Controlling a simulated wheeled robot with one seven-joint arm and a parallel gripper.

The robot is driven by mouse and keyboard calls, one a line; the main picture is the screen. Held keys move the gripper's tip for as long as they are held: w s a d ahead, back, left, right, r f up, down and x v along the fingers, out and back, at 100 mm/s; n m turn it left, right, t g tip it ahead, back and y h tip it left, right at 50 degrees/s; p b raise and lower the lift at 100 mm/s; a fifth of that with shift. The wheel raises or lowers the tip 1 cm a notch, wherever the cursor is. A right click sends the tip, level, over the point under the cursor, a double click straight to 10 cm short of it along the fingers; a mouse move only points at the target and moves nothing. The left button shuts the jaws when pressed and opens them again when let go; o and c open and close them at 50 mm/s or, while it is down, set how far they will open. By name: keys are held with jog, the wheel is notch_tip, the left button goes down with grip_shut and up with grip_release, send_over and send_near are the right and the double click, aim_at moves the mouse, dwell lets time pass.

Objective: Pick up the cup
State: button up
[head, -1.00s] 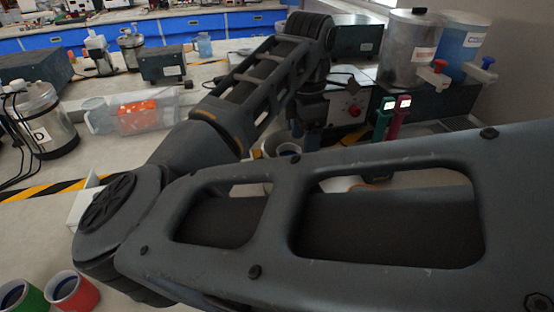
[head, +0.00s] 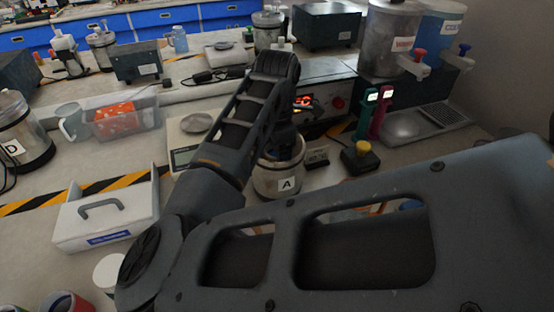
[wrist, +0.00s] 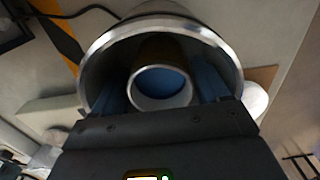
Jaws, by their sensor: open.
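A cup (wrist: 160,104) with a pale rim, blue inside and a brownish outer wall sits inside a round metal-rimmed vessel (wrist: 88,62) in the wrist view. My gripper (wrist: 162,90) is open, its two blue fingers reaching into the vessel on either side of the cup. I cannot tell whether they touch it. In the head view the vessel, labelled A (head: 286,185), stands on the bench with the end of my arm (head: 287,140) over its mouth. The cup and fingertips are hidden there.
A scale (head: 182,158) and a white handled box (head: 105,218) stand left of the vessel. A yellow-topped device (head: 361,158) and upright green and magenta devices (head: 376,112) stand to its right. A red cup (head: 68,303) is at bottom left.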

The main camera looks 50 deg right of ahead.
jog(key=shift+f, duration=0.35)
jog(key=c, duration=0.9)
jog(key=shift+r, duration=0.1)
notch_tip(320, 180, up, 10)
jog(key=shift+f+b, duration=0.1)
jog(key=shift+b, duration=0.65)
